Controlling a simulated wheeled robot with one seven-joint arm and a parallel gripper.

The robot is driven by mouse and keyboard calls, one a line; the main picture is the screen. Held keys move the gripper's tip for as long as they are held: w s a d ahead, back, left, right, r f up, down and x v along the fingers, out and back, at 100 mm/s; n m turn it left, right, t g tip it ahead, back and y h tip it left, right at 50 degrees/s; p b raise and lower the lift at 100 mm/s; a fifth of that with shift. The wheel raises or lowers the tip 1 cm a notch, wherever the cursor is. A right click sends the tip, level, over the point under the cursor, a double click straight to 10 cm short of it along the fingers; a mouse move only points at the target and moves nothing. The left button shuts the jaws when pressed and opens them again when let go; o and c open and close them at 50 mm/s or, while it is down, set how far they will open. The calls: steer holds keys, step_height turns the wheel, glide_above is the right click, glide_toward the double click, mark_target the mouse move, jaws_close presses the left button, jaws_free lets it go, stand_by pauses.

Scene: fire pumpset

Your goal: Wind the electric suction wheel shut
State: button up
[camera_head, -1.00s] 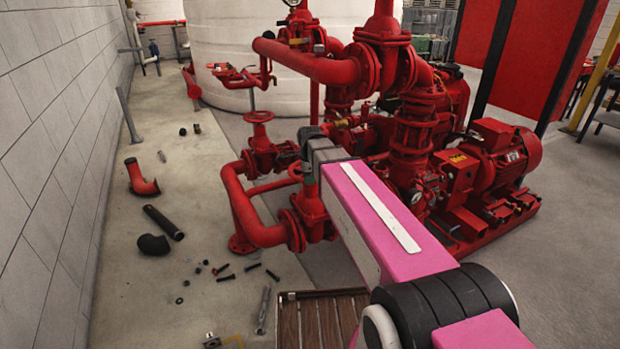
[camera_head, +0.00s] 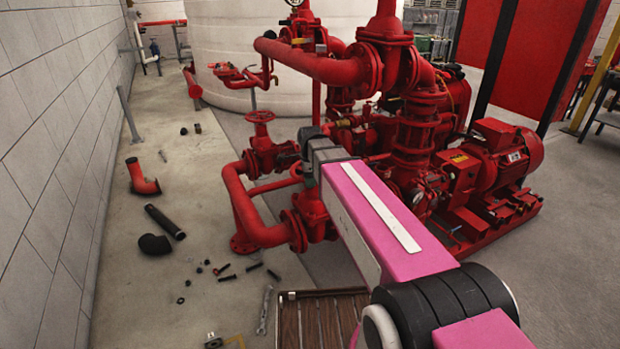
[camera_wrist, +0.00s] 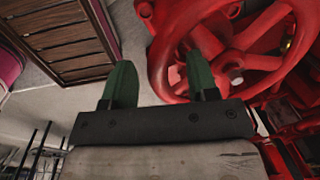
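A red spoked handwheel (camera_wrist: 272,62) fills the upper right of the wrist view. My gripper (camera_wrist: 161,78) has its two green fingers spread apart. The left finger is outside the wheel's rim; the right finger overlaps the wheel's inside near the spokes, so the near rim lies between them. I cannot tell whether either finger touches it. In the head view my gripper (camera_head: 307,172) is at the red valve on the lower pipe, and its wheel (camera_head: 296,170) is mostly hidden behind the gripper and arm.
Another red handwheel (camera_head: 260,116) stands on a valve just behind. The red pump and motor (camera_head: 505,150) are to the right. A slatted wooden pallet (camera_head: 318,318) lies below my arm. Loose pipe pieces (camera_head: 165,221) and bolts litter the floor at left.

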steer(key=shift+w+a, duration=0.2)
steer(key=shift+w, duration=0.1)
steer(key=shift+d, duration=0.3)
steer(key=shift+s, duration=0.1)
steer(key=shift+d+r, duration=0.1)
steer(key=shift+r, duration=0.2)
step_height(320, 180, up, 10)
steer(key=s, duration=0.1)
steer(key=shift+r, duration=0.1)
